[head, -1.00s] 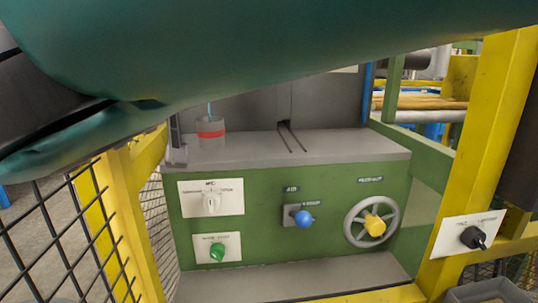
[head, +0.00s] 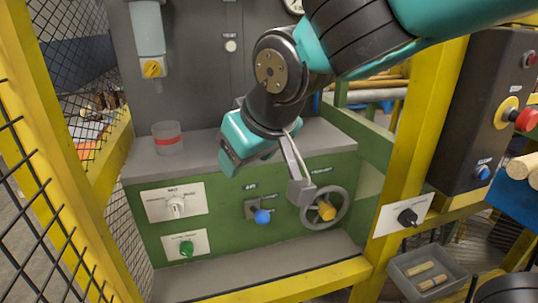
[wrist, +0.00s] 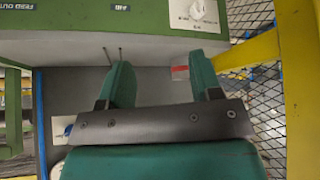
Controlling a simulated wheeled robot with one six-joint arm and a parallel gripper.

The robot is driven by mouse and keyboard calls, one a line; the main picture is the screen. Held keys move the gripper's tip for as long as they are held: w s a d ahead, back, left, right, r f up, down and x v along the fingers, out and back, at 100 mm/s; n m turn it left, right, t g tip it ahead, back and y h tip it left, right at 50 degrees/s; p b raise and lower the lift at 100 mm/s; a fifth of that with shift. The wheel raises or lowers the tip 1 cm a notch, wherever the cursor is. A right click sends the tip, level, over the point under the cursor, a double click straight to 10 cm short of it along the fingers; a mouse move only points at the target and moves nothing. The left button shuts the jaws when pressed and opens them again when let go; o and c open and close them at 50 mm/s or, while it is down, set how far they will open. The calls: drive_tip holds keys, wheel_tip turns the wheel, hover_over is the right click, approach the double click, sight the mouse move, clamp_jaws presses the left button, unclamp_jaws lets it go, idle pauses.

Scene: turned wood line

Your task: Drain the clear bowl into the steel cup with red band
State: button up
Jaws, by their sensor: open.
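The clear bowl (head: 149,30) is a pale upright container on the grey back panel, upper left in the head view. A yellow knob (head: 152,69) and a short spout are below it. How much liquid it holds I cannot tell. The cup with the red band (head: 168,140) stands upright on the grey ledge below the spout and looks translucent grey. No stream shows between spout and cup. My gripper (wrist: 160,82) is open and empty, above the ledge, right of the cup. In the wrist view, the red band (wrist: 180,72) shows beyond the gap between its fingers.
A grey tray (head: 428,276) with wooden pieces is at lower right.

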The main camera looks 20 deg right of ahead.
drive_tip(key=shift+s+d+f+n+g+y+p, duration=0.1)
drive_tip(key=shift+s+d+f+n+g+p, duration=0.2)
drive_tip(key=shift+s, duration=0.5)
drive_tip(key=shift+s+d+r+m+g+y+p, duration=0.1)
drive_tip(key=shift+s+d+g, duration=0.3)
drive_tip(key=shift+s, duration=0.35)
drive_tip(key=shift+s+d+f+n+g+y+p, duration=0.1)
drive_tip(key=shift+s+d+f+n+g+p, duration=0.2)
drive_tip(key=shift+s, duration=0.5)
drive_tip(key=shift+r, duration=0.15)
drive_tip(key=s+d+n+g+y+p, duration=0.1)
drive_tip(key=s+g, duration=0.3)
drive_tip(key=s, duration=0.7)
drive_tip(key=shift+s+d+p, duration=0.2)
drive_tip(key=shift+d+p, duration=0.4)
drive_tip(key=shift+d, duration=0.1)
